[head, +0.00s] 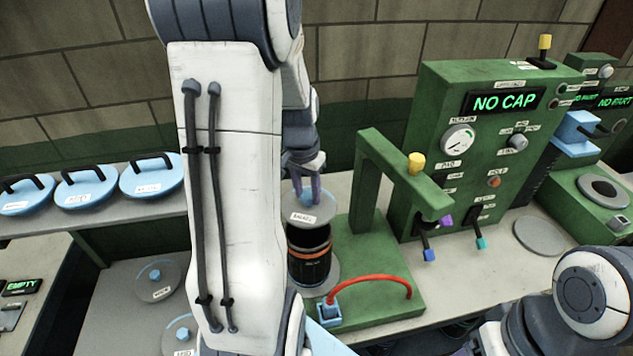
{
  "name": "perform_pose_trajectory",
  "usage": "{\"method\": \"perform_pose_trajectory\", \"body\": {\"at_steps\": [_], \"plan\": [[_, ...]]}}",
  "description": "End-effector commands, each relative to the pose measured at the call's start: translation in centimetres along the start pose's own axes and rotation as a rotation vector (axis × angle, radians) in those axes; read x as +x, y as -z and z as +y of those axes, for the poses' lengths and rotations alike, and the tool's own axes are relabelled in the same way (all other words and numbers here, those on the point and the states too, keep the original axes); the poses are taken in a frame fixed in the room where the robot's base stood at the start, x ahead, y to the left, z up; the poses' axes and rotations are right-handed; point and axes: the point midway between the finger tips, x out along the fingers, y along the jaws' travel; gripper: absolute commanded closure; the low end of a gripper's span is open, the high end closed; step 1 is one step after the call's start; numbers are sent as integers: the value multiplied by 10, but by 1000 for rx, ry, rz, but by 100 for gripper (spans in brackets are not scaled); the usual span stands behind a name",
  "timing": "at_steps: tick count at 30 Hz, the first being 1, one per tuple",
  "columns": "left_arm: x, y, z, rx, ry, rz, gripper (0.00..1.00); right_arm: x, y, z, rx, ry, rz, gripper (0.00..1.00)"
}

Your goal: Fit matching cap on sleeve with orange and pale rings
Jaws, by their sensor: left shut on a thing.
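The sleeve (309,268) is a black cylinder with an orange ring and a thin paler line. It stands upright on a grey round plate on the green machine base. A grey disc-shaped cap (309,213) with a white label and a blue knob is over the sleeve's top. I cannot tell whether it touches the sleeve. My left gripper (308,192) is shut on the cap's knob from above. My left arm covers the scene's left middle. My right arm shows at the lower right, but its gripper does not show.
The green machine's arch (375,165) stands just right of the sleeve. Its display (504,101) reads NO CAP. A red curved handle (372,279) lies in front. Blue lids (86,188) sit on the left shelf. Grey discs (157,281) lie below. A grey round plate (540,236) lies right.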

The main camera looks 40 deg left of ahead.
Motion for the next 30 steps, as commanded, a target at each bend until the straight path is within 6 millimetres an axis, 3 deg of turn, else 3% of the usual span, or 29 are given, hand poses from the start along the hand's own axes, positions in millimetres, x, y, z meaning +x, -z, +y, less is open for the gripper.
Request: {"method": "perform_pose_trajectory", "body": {"at_steps": [30], "plan": [[55,-7,-1,-2,0,0,100,48,-3,3,-5,0,0,28]]}}
